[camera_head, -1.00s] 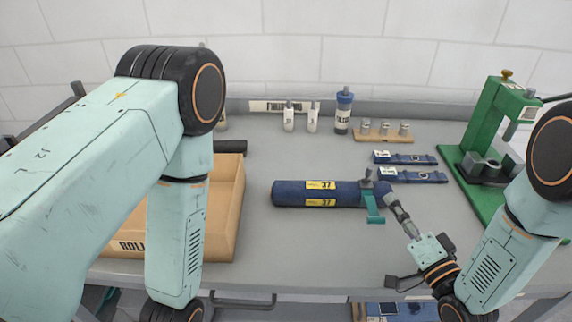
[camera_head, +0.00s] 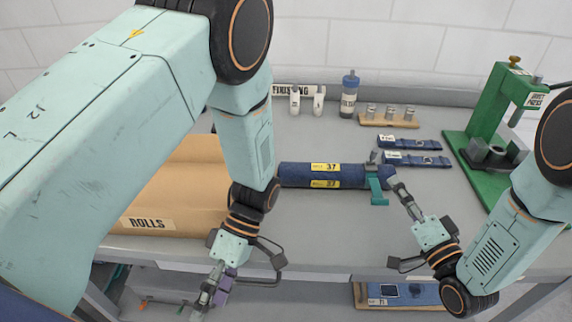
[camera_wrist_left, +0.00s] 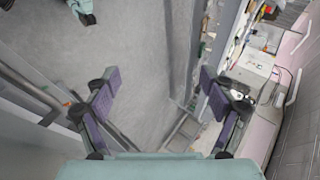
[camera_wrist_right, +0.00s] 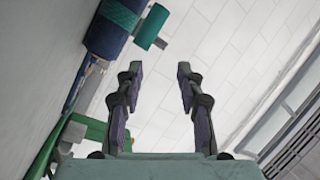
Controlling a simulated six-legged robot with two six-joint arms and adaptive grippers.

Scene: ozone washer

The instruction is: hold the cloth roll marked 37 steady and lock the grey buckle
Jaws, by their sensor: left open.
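The dark blue cloth roll (camera_head: 305,172) lies on the grey table, with yellow labels marked 37. A teal clamp-like piece (camera_head: 379,190) is at its right end, with a small grey part (camera_head: 374,157) on top that looks like the buckle. The roll's end also shows at the upper left of the right wrist view (camera_wrist_right: 103,38). My right gripper (camera_head: 395,184) is open and empty, just right of the roll's end; its fingers stand apart in its wrist view (camera_wrist_right: 158,72). My left gripper (camera_head: 208,300) is open and empty, below and left of the roll, beyond the table's front edge.
The tan ROLLS box (camera_head: 180,225) is left of the roll, partly behind my left arm. Two blue straps (camera_head: 418,160) lie behind the roll's right end. A green press (camera_head: 482,125) stands at right. Bottles and a wooden block (camera_head: 390,122) are at the back.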

